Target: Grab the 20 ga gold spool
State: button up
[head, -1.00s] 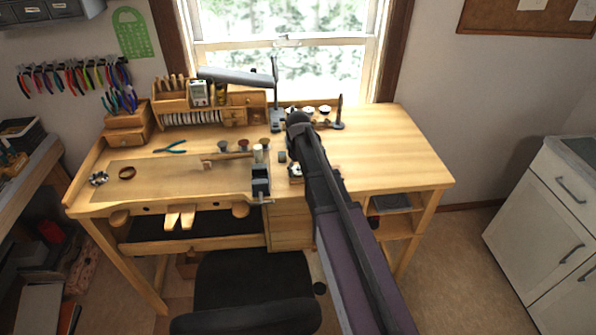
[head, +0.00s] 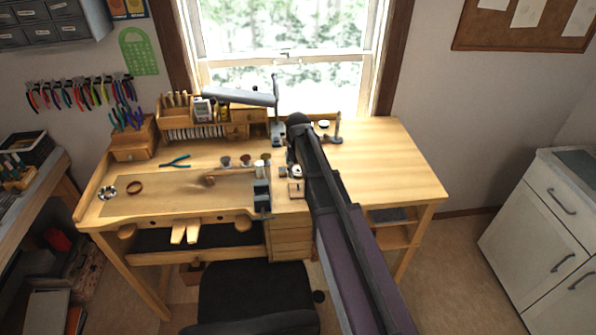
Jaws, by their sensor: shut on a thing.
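My arm reaches up over the bench and hides most of my gripper (head: 293,158), which hangs over the middle of the bench. The gripper is shut on a small round spool with a pale face (head: 297,171), partly covered by the arm. Its label and wire colour are too small to read. Another pale-topped spool (head: 323,124) stands at the back of the bench, right of my arm. My arm may hide more spools beside it.
The wooden bench (head: 395,165) is clear on its right side. A lamp (head: 240,97), a wooden organizer (head: 190,132), blue-handled pliers (head: 175,161) and a vise (head: 262,195) are to the left. A small stand (head: 337,128) is at the back; a chair (head: 255,285) is in front.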

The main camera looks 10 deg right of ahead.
jog(key=shift+r+p, duration=1.1)
jog(key=shift+r, duration=0.3)
